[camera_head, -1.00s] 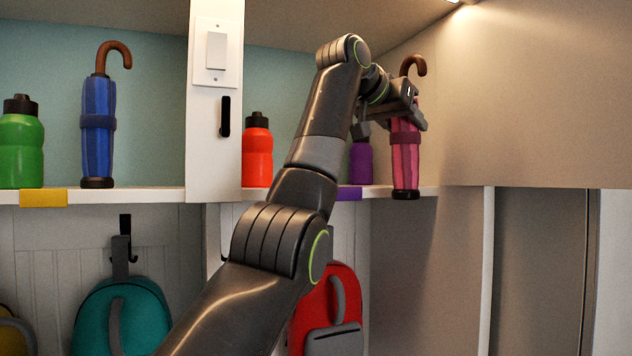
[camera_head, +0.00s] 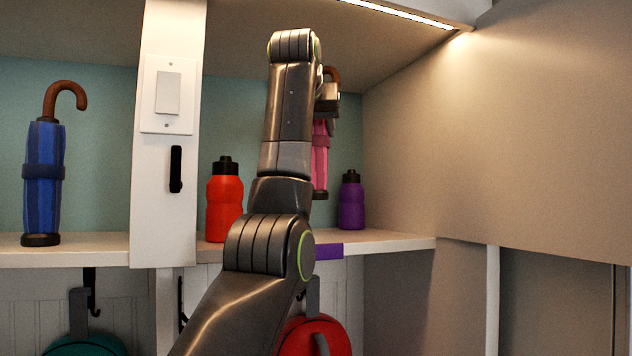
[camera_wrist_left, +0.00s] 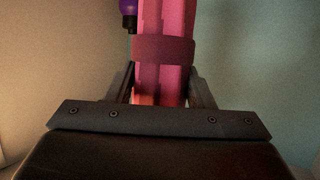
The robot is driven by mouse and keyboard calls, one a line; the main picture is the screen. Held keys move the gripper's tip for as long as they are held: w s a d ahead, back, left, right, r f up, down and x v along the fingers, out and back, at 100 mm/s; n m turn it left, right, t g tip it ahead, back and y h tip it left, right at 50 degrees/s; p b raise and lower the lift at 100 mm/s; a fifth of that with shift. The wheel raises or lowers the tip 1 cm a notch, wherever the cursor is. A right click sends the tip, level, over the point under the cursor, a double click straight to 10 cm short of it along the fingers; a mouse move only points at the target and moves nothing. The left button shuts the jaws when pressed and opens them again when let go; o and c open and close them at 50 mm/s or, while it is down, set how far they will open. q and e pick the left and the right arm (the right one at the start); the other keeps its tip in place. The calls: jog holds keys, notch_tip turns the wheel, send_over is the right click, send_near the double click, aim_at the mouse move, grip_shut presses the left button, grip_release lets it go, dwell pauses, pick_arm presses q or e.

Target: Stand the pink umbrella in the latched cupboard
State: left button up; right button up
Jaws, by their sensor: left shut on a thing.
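The pink umbrella (camera_head: 320,160) hangs upright in my left gripper (camera_head: 328,100), in the right-hand shelf bay. Its brown hook handle (camera_head: 331,73) is up and its dark foot appears clear of the shelf. My arm hides part of the umbrella. In the left wrist view the pink umbrella (camera_wrist_left: 163,85), with its darker strap, stands between the fingers of the left gripper (camera_wrist_left: 163,90). I cannot make out a latched cupboard for certain; a black handle (camera_head: 176,169) is on the white post beside the bay. My right gripper is not in view.
On the white shelf (camera_head: 395,241) a red bottle (camera_head: 224,203) stands left of the umbrella and a purple bottle (camera_head: 351,203) close at its right. A tan panel (camera_head: 500,140) bounds the right side. A blue umbrella (camera_head: 43,180) stands in the left bay.

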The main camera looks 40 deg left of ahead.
aim_at(317, 162)
pick_arm(q)
jog(key=shift+w+a+f, duration=0.1)
jog(key=shift+w+f, duration=0.05)
jog(key=shift+f, duration=0.5)
jog(key=shift+w+f, duration=0.1)
jog(key=shift+f, duration=0.5)
jog(key=shift+w+f+b, duration=0.15)
jog(key=shift+f, duration=0.45)
jog(key=shift+w+f+b, duration=0.15)
jog(key=shift+f, duration=0.4)
jog(key=shift+s+f, duration=0.2)
jog(key=shift+f, duration=0.85)
jog(key=shift+w+a+f, duration=0.1)
jog(key=shift+w+f, duration=0.1)
jog(key=shift+w, duration=0.05)
jog(key=shift+s, duration=0.1)
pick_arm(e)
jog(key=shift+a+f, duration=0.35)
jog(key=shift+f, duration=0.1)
